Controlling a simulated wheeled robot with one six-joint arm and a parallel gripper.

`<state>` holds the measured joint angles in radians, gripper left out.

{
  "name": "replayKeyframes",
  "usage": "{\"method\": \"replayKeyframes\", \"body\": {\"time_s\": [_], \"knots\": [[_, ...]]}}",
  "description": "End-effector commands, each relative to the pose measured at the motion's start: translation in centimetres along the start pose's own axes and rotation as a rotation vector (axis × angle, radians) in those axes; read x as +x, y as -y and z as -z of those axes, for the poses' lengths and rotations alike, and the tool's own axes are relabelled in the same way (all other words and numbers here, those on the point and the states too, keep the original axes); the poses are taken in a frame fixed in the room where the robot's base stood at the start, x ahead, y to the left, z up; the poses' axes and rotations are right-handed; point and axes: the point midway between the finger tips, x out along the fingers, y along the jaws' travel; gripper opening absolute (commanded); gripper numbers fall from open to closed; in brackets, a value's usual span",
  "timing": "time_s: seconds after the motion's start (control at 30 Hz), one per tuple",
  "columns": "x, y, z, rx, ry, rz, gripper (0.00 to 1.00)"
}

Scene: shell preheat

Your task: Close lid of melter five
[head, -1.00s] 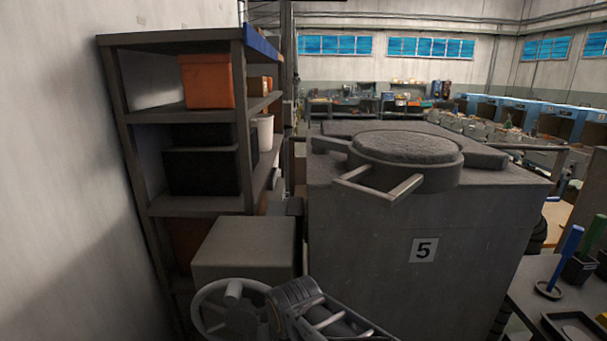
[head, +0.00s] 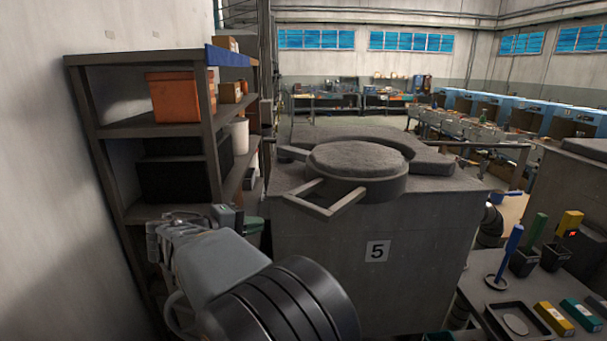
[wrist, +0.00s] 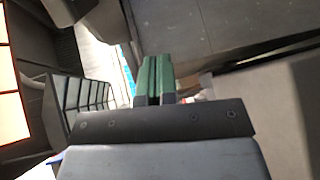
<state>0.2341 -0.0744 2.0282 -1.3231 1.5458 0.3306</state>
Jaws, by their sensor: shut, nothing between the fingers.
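Melter five (head: 330,255) is a grey block with a "5" label on its front, in the middle of the head view. On its top sits a round grey lid-like disc (head: 357,160) with a rough upper face and a bar handle (head: 318,200) jutting toward the front left. A curved grey piece (head: 425,158) lies behind and right of it. I cannot tell whether the disc is seated over an opening. My gripper (head: 252,224) is left of the melter, apart from the handle. Its green fingers are shut and empty in the wrist view (wrist: 154,78).
A dark shelf rack (head: 95,128) with an orange bin (head: 174,97) stands at the left, behind my gripper, close to the wall. At the lower right is a table with a tray (head: 508,318) and coloured tools. A rail (head: 500,145) runs at the melter's back right.

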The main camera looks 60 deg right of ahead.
Motion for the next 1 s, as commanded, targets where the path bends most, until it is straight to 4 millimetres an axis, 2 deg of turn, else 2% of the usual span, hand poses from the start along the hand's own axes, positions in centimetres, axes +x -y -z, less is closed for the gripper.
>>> {"method": "replayKeyframes", "body": {"time_s": [0.03,0.1,0.23,0.37,0.8,1.0], "knots": [[0.1,-1.8,0.4,0.015,0.019,-0.066,0.00],[0.3,-3.5,0.8,0.036,0.037,-0.142,0.00],[0.8,-5.3,1.1,0.060,0.054,-0.221,0.00],[2.3,-6.1,1.0,0.065,0.061,-0.242,0.00],[10.1,-8.0,0.4,0.063,0.060,-0.238,0.00],[12.5,-8.6,0.3,0.063,0.058,-0.238,0.00]]}}
